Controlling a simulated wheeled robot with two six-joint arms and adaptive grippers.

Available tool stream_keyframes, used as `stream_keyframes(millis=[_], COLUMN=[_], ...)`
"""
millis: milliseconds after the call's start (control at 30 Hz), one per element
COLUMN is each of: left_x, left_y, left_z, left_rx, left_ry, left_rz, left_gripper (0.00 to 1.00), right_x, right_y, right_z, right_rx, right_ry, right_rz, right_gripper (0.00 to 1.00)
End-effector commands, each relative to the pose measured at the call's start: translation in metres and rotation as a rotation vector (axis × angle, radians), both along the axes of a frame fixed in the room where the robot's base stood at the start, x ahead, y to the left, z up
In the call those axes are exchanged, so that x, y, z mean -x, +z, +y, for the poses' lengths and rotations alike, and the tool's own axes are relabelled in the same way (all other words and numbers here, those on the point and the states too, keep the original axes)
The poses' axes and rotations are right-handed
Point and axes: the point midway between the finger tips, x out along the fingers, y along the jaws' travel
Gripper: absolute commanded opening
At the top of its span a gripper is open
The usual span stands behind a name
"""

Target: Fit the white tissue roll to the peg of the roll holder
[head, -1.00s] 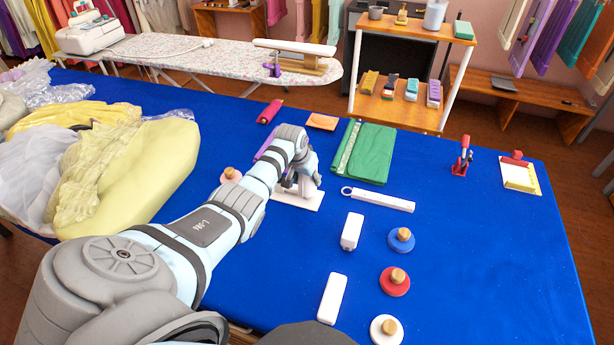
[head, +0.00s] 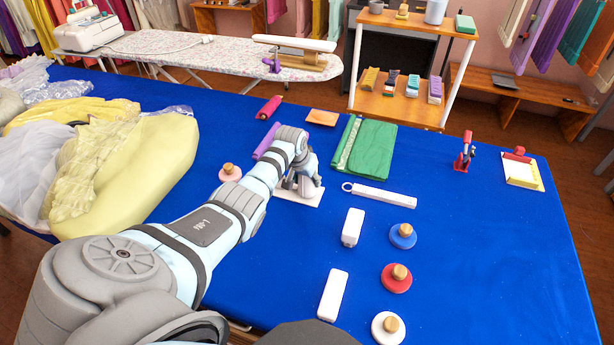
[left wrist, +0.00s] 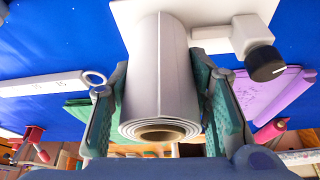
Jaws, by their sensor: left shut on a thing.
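The white tissue roll (left wrist: 160,75) fills the middle of the left wrist view, its brown hollow core end facing the camera. My left gripper (head: 303,184) is shut on it, with the green-padded fingers (left wrist: 165,105) on either side of the roll. The roll's far end meets or nearly meets the white base plate (left wrist: 125,12) of the roll holder. A white arm with a black knob (left wrist: 266,63) stands beside the roll on that plate. The base plate also shows under the gripper in the head view (head: 314,199). The peg is hidden, so I cannot tell how far the roll sits on it. My right gripper is not in view.
A purple roll (head: 267,141) and folded green cloth (head: 368,150) lie behind the holder. A white ringed bar (head: 384,196) lies to its right. A pink knobbed disc (head: 230,173) is left of it; yellow gowns (head: 130,175) fill the left.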

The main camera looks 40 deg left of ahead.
Motion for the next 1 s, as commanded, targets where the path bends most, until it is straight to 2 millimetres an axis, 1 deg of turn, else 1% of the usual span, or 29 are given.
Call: stream_keyframes(millis=[233,267,300,367,400,667,767,867,967,1000], left_x=[0.000,0.000,0.000,0.000,0.000,0.000,0.001,0.005,0.014,0.018], left_y=[-0.007,-0.006,-0.006,-0.006,-0.006,-0.006,-0.002,0.010,0.030,0.042], left_z=[0.000,0.000,0.000,0.000,0.000,0.000,0.000,0.000,-0.002,-0.003], left_rx=[0.000,0.000,0.000,0.000,0.000,0.000,0.000,-0.002,-0.004,-0.004], left_ry=[0.000,0.000,0.000,0.000,0.000,0.000,0.001,0.000,-0.001,-0.001], left_rz=[0.000,0.000,0.000,0.000,0.000,0.000,-0.002,-0.004,-0.004,-0.005], left_gripper=[0.09,0.49,0.55,0.65,0.68,0.68,0.68,0.68,0.68,0.68], right_x=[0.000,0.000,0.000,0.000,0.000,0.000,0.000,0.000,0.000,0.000], right_y=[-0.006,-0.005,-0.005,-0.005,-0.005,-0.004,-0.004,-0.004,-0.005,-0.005], right_z=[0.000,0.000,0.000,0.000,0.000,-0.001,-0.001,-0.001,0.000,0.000], right_rx=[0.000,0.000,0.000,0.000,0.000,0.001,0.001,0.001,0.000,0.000], right_ry=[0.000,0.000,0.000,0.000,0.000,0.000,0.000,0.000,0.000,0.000], right_rz=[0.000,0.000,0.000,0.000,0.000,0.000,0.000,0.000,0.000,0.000], right_gripper=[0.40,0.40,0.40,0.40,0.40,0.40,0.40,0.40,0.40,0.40])
